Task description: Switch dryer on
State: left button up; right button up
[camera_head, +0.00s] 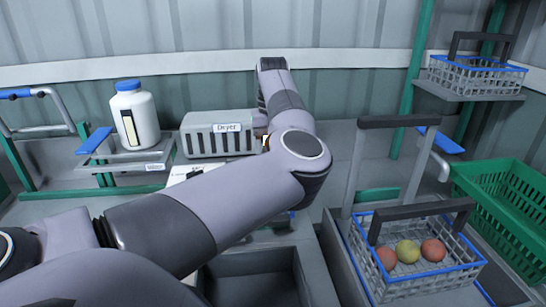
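The dryer (205,143) is a grey box with dark vertical slots in its front and a label reading "Dryer", standing on the back bench. My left arm comes in from the lower left, bends in front of the dryer's right end and reaches up toward the back wall. It hides the dryer's right end, where a small yellowish part shows at the arm's edge. No switch can be made out. My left gripper's fingers are hidden behind the arm. My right gripper is not in view.
A white bottle with a blue cap (135,115) stands on a tray (128,167) left of the dryer. Another wire basket (477,76) sits on a shelf at upper right.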

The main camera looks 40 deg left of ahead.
pick_arm(q)
notch_tip(320, 180, up, 6)
jog(key=shift+a+r+b, duration=0.1)
jog(key=shift+b, duration=0.3)
dwell(0.5)
